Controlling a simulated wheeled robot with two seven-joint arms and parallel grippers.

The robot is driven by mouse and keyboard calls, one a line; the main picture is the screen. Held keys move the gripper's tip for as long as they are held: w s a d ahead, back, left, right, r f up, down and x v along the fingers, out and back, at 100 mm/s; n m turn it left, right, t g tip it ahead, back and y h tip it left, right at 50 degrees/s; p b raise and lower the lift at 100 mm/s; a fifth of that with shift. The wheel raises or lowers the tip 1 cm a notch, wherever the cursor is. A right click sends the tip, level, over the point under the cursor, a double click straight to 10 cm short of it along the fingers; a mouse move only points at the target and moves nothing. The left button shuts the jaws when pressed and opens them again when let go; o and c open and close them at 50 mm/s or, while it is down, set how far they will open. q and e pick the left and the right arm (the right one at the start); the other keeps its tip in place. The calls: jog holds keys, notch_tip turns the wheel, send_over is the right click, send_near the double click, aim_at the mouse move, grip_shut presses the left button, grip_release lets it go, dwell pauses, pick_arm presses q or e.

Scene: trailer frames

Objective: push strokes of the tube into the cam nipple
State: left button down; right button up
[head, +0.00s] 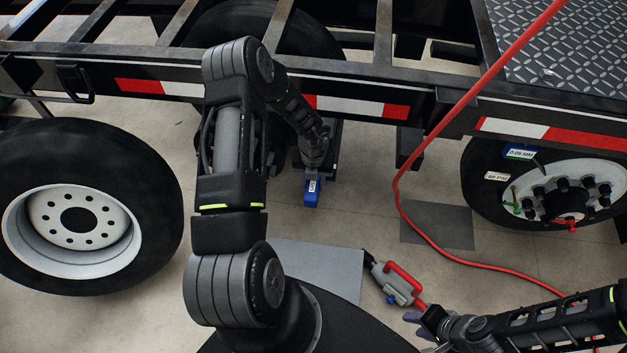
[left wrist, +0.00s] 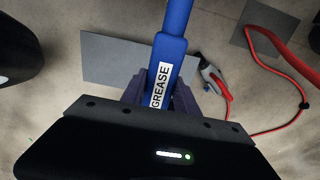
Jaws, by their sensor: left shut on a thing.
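The blue tube (head: 311,194) has a white label and hangs at the end of my left arm, below the trailer's side rail. In the left wrist view the tube (left wrist: 173,35) reads GREASE and lies between the purple fingers of my left gripper (left wrist: 161,92), which is shut on it. The tube's far end runs out of the top of that view. I cannot make out the cam nipple in either view. My right gripper (head: 414,322) is low at the right, close to a grey and red tool (head: 397,284); whether its fingers are open does not show.
The trailer frame (head: 347,85) crosses the view above the tube. A loose wheel (head: 80,210) stands at the left, and a hub with studs (head: 567,200) and labelled tags is at the right. A red hose (head: 405,170) runs down to the floor. Grey mats (head: 315,262) lie flat.

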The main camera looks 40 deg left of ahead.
aim_at(311, 196)
pick_arm(q)
jog(key=shift+w+a, duration=0.2)
jog(key=shift+w, duration=0.25)
dwell(0.8)
jog(key=shift+s+d, duration=0.3)
jog(key=shift+s, duration=0.25)
dwell(2.7)
jog(key=shift+s+d+p, duration=0.25)
jog(key=shift+s+d, duration=0.05)
jog(key=shift+s, duration=0.25)
jog(key=shift+s+d+p, duration=0.25)
jog(key=shift+s+d, duration=0.05)
jog(key=shift+s, duration=0.25)
jog(key=shift+s+d, duration=0.3)
jog(key=shift+s, duration=0.2)
jog(key=shift+s+d, duration=0.25)
jog(key=shift+s, duration=0.2)
jog(key=s+b, duration=0.1)
jog(key=s+d, duration=0.1)
jog(key=s, duration=0.1)
jog(key=s+d+b, duration=0.1)
jog(key=shift+s+d+b, duration=0.25)
jog(key=shift+s+b, duration=0.1)
